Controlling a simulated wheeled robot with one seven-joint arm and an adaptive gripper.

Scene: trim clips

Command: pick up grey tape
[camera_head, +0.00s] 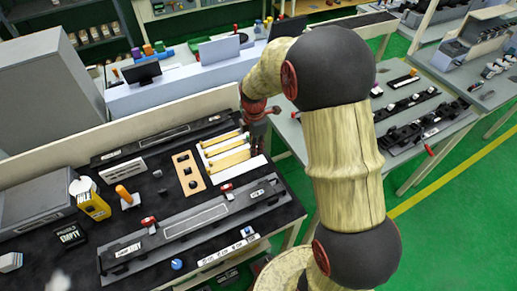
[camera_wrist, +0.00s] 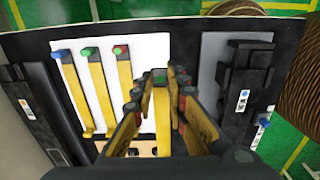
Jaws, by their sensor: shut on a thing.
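In the wrist view my gripper (camera_wrist: 158,88) is shut on a yellow strip (camera_wrist: 161,112) with a small dark greenish end (camera_wrist: 159,75). I see no clearly grey tape. Other yellow strips lie to the left on a white board (camera_wrist: 128,52): one with a blue end (camera_wrist: 76,88), one with a green end (camera_wrist: 97,85), one with a red end (camera_wrist: 122,72). Whether the held strip is clear of the board cannot be told. In the head view my gripper (camera_head: 257,140) is at the right end of the white board (camera_head: 205,142), its fingers partly hidden.
On the black bench top, a tan board with holes (camera_head: 188,171) lies left of the white board, and a long grey fixture (camera_head: 193,220) lies in front. A yellow box (camera_head: 92,203) and an orange-handled tool (camera_head: 124,195) stand further left. A low wall (camera_head: 60,170) runs behind.

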